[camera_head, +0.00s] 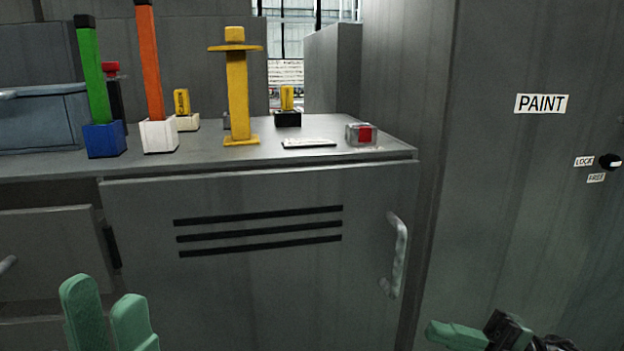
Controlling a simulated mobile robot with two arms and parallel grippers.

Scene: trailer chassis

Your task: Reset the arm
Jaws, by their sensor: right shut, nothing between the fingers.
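My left gripper (107,292) is at the bottom left, in front of the grey cabinet (270,290). Its two green fingers point up with a narrow gap between them, and nothing shows in the gap. My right gripper (430,330) is at the bottom right, its green fingers pointing left. It is shut and holds nothing. Both grippers are below the worktop (200,160) and appear clear of the cabinet. The lower parts of both arms are cut off by the frame.
On the worktop stand a green lever (93,75), an orange lever (149,60), a yellow post (238,90) and a red-buttoned box (361,134). The cabinet door has a protruding handle (397,255). A PAINT cabinet (520,200) with a lock knob (609,161) is at right.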

